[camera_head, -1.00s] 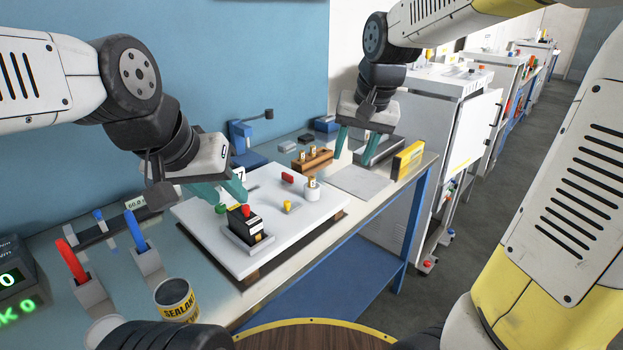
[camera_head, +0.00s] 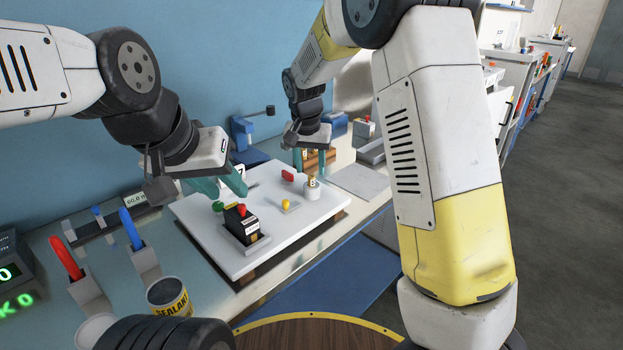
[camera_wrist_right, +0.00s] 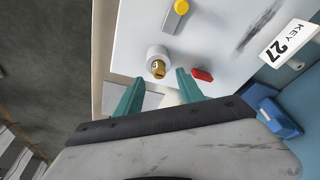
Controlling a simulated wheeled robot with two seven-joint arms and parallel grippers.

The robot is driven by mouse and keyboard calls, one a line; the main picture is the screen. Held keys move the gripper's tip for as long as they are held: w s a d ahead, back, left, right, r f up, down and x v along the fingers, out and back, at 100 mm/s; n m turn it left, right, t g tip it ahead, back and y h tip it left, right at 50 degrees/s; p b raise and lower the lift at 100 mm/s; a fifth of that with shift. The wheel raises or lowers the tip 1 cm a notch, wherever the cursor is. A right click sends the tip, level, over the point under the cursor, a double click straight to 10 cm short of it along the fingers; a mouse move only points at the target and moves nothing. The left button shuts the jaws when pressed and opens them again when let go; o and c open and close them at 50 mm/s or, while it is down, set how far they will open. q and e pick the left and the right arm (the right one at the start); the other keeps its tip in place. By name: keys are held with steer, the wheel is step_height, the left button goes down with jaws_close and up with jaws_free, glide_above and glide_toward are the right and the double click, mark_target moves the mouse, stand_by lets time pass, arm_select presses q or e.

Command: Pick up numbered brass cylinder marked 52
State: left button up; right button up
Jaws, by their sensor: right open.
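A small brass cylinder (camera_head: 312,181) stands in a round white holder (camera_head: 311,190) on the white board. In the right wrist view the brass cylinder (camera_wrist_right: 157,68) has a dark mark on its face, too small to read fully. My right gripper (camera_head: 309,164) is open and empty, just behind the holder in the head view. In the right wrist view its fingertips (camera_wrist_right: 160,77) point toward the holder, one on each side of it in the picture. My left gripper (camera_head: 226,187) is open over the board's left part, near a green button.
The white board (camera_head: 275,245) also carries a black box (camera_head: 240,224), a yellow knob (camera_head: 286,204) and a red block (camera_head: 288,175). A wooden block (camera_head: 318,157) behind is partly hidden by my right gripper. A sealant can (camera_head: 170,298) stands at the front left.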

mark_target(311, 176)
steer(key=x, duration=0.3)
steer(key=shift+f, duration=0.35)
jaws_close()
steer(key=shift+r, duration=0.1)
